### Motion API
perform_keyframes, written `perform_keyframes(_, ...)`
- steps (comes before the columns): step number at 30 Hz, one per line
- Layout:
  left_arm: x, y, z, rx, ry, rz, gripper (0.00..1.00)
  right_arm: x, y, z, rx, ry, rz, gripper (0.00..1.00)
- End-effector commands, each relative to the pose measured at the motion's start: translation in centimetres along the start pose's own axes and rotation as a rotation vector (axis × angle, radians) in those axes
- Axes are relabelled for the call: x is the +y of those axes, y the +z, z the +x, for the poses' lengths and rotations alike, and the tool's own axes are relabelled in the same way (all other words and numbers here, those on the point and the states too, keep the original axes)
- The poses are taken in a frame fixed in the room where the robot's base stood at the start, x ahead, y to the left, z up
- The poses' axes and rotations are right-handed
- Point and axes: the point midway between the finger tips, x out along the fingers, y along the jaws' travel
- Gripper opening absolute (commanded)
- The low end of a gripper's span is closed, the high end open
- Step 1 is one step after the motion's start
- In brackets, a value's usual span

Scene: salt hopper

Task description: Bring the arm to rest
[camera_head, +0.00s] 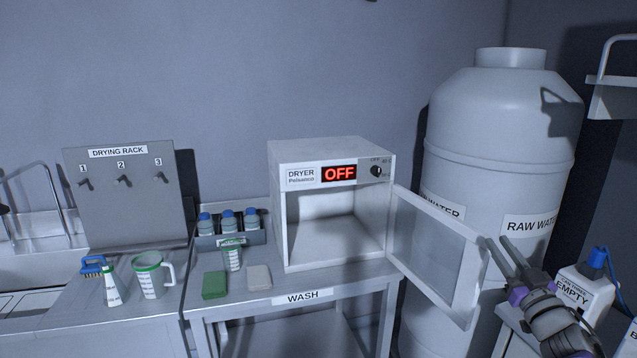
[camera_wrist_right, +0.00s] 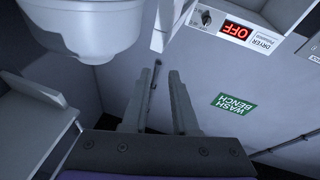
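My right gripper (camera_head: 499,256) is at the lower right in the head view, close to the outer edge of the open dryer door (camera_head: 437,256). I cannot tell whether it touches the door. In the right wrist view my right gripper (camera_wrist_right: 160,78) shows two fingers apart with nothing between them. The white dryer (camera_head: 333,150) stands on the wash bench with its display reading OFF. Its chamber looks empty. The dryer's front also shows in the right wrist view (camera_wrist_right: 262,42). My left gripper is not in view.
A large raw water tank (camera_head: 497,130) stands behind the door. A white container marked EMPTY (camera_head: 578,292) is right of my right gripper. The wash bench (camera_head: 300,297) holds bottles (camera_head: 228,222), a green block (camera_head: 215,285) and a pale block (camera_head: 259,277). A drying rack (camera_head: 125,200) stands left.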

Motion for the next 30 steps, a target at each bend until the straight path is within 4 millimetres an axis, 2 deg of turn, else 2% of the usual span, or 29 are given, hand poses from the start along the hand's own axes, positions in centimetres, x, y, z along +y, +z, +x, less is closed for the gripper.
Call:
perform_keyframes(1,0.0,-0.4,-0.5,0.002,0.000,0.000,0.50,-1.5,-0.4,-0.4,-0.037,0.065,0.009,0.27)
perform_keyframes(4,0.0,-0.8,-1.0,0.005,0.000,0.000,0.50,-3.5,0.7,-2.6,-0.165,0.202,0.025,0.27)
perform_keyframes(8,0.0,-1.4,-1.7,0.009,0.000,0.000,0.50,-7.3,3.9,-7.6,-0.406,0.307,0.058,0.27)
perform_keyframes(11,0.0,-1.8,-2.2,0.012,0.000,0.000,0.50,-11.3,7.1,-12.9,-0.631,0.316,0.085,0.27)
perform_keyframes(15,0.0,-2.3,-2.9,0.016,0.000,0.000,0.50,-17.3,11.1,-20.9,-0.927,0.239,0.109,0.27)
perform_keyframes(18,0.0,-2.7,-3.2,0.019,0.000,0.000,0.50,-21.2,13.0,-26.3,-1.104,0.147,0.118,0.27)
perform_keyframes(21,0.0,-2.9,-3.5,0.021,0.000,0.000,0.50,-24.1,14.2,-30.8,-1.238,0.053,0.121,0.27)
perform_keyframes(25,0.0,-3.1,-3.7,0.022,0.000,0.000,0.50,-26.5,14.8,-34.5,-1.343,-0.036,0.121,0.27)
perform_keyframes(30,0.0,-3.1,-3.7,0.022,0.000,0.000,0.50,-27.3,15.1,-35.9,-1.385,-0.072,0.120,0.27)
